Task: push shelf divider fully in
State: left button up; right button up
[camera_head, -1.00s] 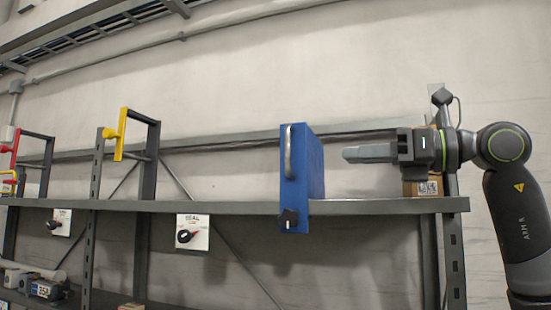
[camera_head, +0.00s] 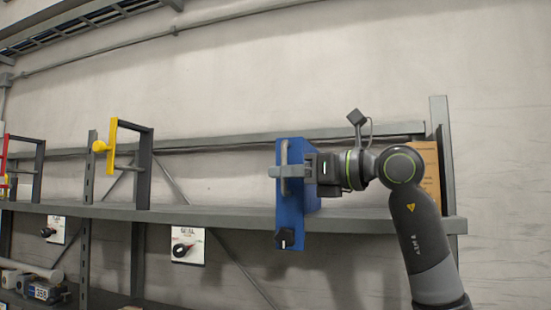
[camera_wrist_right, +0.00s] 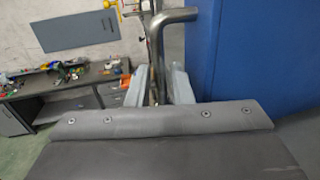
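My right gripper (camera_head: 284,171) comes from the right across the panel's front, at the handle's height. In the right wrist view the handle (camera_wrist_right: 157,45) runs down between my two pale fingers (camera_wrist_right: 160,88), which sit close on both sides of it. The blue panel (camera_wrist_right: 240,50) fills the right of that view. My left gripper is not in view.
A dark frame with a yellow handle (camera_head: 112,145) stands to the left. A white plate with a knob (camera_head: 188,246) hangs below the beam. A brown box (camera_head: 428,165) is behind my right arm.

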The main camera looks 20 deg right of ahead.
jog(key=x, duration=0.2)
jog(key=shift+w+a+p, duration=0.25)
jog(key=shift+p, duration=0.15)
jog(key=shift+c, duration=0.3)
grip_shut()
